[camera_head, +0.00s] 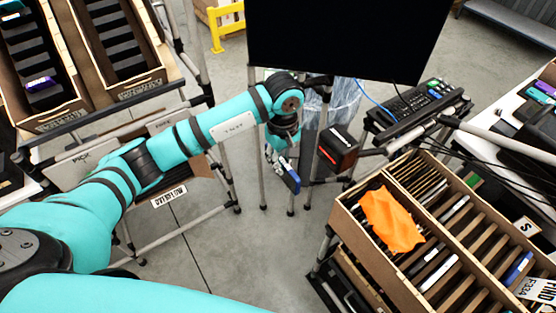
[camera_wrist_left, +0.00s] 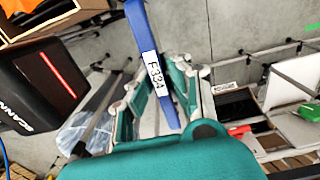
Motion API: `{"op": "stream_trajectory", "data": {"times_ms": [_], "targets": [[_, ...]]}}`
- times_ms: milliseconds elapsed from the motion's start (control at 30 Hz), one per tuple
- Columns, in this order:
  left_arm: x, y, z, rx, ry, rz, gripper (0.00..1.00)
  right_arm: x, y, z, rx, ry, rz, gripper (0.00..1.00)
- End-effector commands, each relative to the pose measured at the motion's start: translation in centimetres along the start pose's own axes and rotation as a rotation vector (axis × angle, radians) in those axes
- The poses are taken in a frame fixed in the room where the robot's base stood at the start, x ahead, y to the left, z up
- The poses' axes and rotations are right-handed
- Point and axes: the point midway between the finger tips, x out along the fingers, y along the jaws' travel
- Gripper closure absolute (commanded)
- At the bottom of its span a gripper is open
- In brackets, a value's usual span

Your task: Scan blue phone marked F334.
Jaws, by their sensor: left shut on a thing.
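My left gripper (camera_head: 281,160) is shut on a blue phone (camera_head: 290,180) and holds it up in the air, left of the scanner. In the left wrist view the blue phone (camera_wrist_left: 138,22) stands on edge between the fingers, with a white F334 label on its narrow side facing the wrist camera. The scanner (camera_head: 337,149) is a black box with a red line on its front, just right of the phone and apart from it. In the left wrist view the scanner (camera_wrist_left: 45,85) is at the left. My right gripper is not in view.
A dark monitor (camera_head: 345,35) hangs above the scanner. A keyboard shelf (camera_head: 415,105) is to the right. A tilted carton (camera_head: 350,222) at lower right holds several phones and an orange cloth (camera_head: 391,219). Tilted cartons (camera_head: 62,120) stand at upper left.

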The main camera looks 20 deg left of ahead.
Motion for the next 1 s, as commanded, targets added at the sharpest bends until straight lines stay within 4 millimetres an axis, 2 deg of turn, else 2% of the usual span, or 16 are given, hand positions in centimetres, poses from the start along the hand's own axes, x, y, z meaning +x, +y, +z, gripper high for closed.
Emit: {"op": "stream_trajectory", "data": {"times_ms": [367,800,1000], "targets": [[-0.4,0.1,-0.1,0.0,0.001,0.002,1.0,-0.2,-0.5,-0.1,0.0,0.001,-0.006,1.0],[-4.5,0.0,-0.1,0.001,0.002,0.002,1.0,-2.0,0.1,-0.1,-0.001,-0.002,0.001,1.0],[-5.1,0.0,0.0,0.0,0.0,0.001,1.0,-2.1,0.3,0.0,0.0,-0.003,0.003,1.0]]}}
